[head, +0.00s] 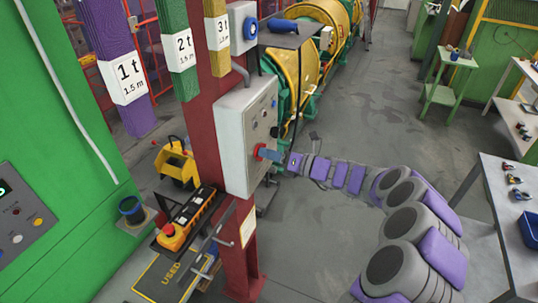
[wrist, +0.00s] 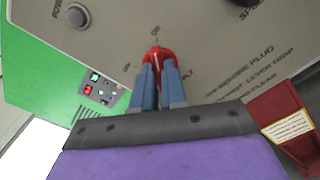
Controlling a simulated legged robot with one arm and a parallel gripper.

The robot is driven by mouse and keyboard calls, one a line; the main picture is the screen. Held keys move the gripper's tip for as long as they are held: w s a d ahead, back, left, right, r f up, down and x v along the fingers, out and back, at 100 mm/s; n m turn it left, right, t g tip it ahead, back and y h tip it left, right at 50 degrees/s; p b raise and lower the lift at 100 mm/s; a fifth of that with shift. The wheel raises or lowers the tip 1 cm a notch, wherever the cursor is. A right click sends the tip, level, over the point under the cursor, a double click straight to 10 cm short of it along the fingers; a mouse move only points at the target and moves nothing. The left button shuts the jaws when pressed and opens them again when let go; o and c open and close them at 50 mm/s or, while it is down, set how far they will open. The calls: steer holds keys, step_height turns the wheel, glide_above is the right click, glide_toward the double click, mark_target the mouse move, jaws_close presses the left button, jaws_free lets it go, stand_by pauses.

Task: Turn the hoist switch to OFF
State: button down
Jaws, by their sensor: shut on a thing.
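The hoist switch is a red rotary knob (wrist: 158,52) on a grey panel (wrist: 215,40) in the wrist view. Small labels sit above it and at its lower left; they look like ON and OFF but are blurred. A pale mark at the knob's top seems to point toward the upper label. My gripper (wrist: 157,75) has its blue fingers shut on the knob, hiding its lower part. In the head view, the grey switch box (head: 235,135) hangs on a red column, and my gripper (head: 266,153) reaches its front face from the right, at the red knob (head: 258,150).
A tray (head: 195,215) with a yellow and red pendant (head: 172,236) sticks out left of the column. A smaller box with a blue plug (head: 250,28) is above. A workbench (head: 500,195) stands at right. The floor (head: 400,105) beyond my arm is mostly clear.

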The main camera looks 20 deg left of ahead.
steer(key=shift+f+n+b, duration=0.2)
steer(key=shift+n+b, duration=5.8)
steer(key=shift+n, duration=2.5)
steer(key=c, duration=1.4)
jaws_free()
steer(key=shift+w, duration=0.1)
steer(key=shift+o, duration=1.1)
steer(key=shift+a+r, duration=0.1)
steer(key=s+d+p, duration=0.1)
steer(key=d+p, duration=0.1)
steer(key=d, duration=1.5)
steer(key=shift+s+d, duration=0.2)
steer(key=shift+d, duration=0.05)
